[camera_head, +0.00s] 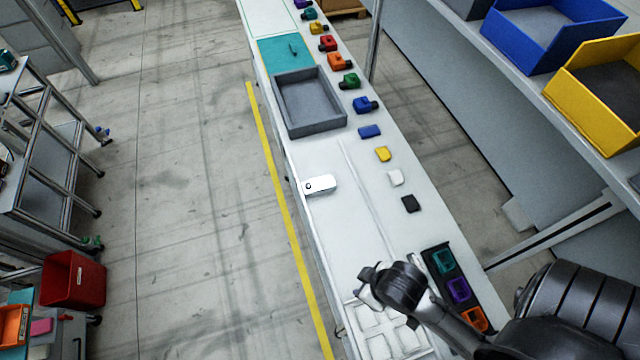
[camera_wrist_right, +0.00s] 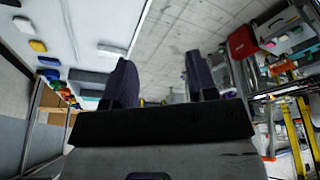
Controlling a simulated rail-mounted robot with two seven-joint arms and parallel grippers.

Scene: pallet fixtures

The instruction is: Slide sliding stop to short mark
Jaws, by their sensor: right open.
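A small white rounded block with a dark round spot, which looks like the sliding stop (camera_head: 320,184), lies on the white bench (camera_head: 330,240) near its left edge, below the grey tray. I cannot make out a short mark. My right gripper (camera_head: 366,286) is over the near part of the bench, apart from the block and nearer the camera. In the right wrist view its two dark fingers (camera_wrist_right: 160,80) stand apart with nothing between them. A pale block (camera_wrist_right: 112,50) near the bench edge there seems to be the same stop. My left gripper is not in view.
A grey tray (camera_head: 309,130) stands beyond the block. Several coloured pieces line the bench's right side, including a black one (camera_head: 410,204). A black holder (camera_head: 440,262) with coloured cups and a white compartment tray (camera_head: 385,330) are near my right arm. Bench around the block is clear.

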